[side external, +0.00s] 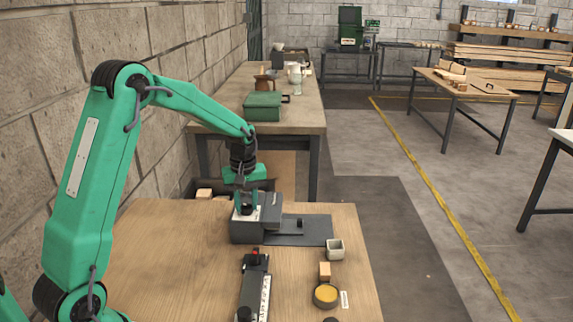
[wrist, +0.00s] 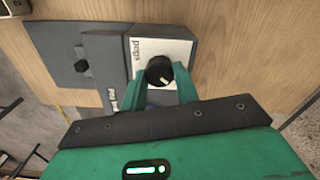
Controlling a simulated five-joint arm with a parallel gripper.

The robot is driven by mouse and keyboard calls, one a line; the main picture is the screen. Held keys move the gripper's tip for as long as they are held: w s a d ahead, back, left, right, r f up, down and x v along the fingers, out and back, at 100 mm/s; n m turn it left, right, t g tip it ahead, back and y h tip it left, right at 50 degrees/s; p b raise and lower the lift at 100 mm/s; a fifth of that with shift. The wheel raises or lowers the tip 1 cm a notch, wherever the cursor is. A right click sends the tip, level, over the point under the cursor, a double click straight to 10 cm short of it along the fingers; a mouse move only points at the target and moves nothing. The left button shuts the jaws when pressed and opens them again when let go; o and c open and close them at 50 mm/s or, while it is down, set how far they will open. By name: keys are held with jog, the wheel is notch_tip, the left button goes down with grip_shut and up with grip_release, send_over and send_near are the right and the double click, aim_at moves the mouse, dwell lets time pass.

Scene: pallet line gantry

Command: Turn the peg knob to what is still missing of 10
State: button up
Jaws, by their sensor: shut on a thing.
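The peg knob (wrist: 159,68) is a round black dial with a white pointer mark, on a white plate labelled "pegs" (wrist: 181,47). In the wrist view the mark points down and slightly right. The plate sits on a grey box unit (side external: 246,232) on the wooden table. My gripper (wrist: 160,80) has its green fingers on both sides of the knob, shut on it. In the side view my gripper (side external: 246,204) points down onto the unit, and the fingers hide most of the knob. Any scale marks around the knob are too small to read.
A dark flat plate (side external: 314,231) with a small black post (side external: 299,222) adjoins the unit. Nearer are a pale square cup (side external: 335,246), a wooden block (side external: 324,271), a round dish with yellow contents (side external: 326,293) and a long black device (side external: 255,285). The table's left is clear.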

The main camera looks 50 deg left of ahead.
aim_at(246, 205)
jog(key=shift+r, duration=0.1)
jog(key=o, duration=1)
jog(key=shift+c, duration=0.2)
jog(key=shift+r, duration=3.85)
